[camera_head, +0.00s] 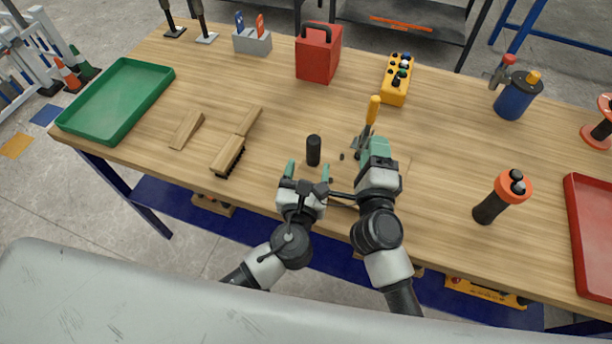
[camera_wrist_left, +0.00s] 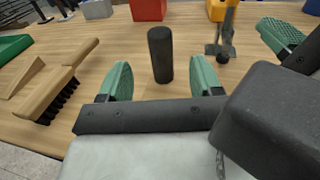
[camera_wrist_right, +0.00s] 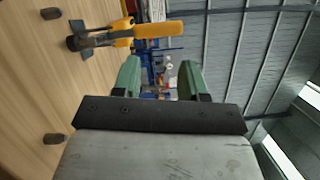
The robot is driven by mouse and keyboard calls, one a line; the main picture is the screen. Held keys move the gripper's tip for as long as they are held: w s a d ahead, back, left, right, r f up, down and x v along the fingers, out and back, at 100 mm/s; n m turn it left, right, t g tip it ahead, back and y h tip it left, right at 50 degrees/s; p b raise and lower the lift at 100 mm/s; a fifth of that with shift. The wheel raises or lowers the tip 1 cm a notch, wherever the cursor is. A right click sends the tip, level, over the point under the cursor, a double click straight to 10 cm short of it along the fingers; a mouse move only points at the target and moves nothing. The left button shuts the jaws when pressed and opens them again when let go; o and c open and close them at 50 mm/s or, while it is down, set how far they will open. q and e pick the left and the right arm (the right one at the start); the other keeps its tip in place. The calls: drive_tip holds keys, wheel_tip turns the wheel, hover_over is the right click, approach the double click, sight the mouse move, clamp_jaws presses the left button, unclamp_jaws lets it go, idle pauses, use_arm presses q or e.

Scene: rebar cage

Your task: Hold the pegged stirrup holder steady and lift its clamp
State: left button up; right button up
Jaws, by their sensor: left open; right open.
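The holder shows as a black upright post (camera_head: 313,150), small dark pegs (camera_head: 342,156) and a grey clamp with a yellow handle (camera_head: 373,112); its base is largely hidden by my right gripper. My left gripper (camera_head: 307,173) is open, just in front of the post. In the left wrist view the post (camera_wrist_left: 160,55) stands beyond the gap between the fingers, apart from them. My right gripper (camera_head: 376,150) is open beside the clamp. In the right wrist view the yellow handle (camera_wrist_right: 158,30) lies beyond the fingertips, toward the upper left. Neither gripper holds anything.
A wooden brush (camera_head: 228,155) and wedge (camera_head: 186,130) lie left of the post. A green tray (camera_head: 68,122) is far left. A yellow button box (camera_head: 396,82) and red box (camera_head: 317,55) stand behind.

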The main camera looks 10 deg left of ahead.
sight(315, 138)
use_arm(q)
drive_tip(key=w, duration=0.9)
drive_tip(key=shift+w, duration=0.15)
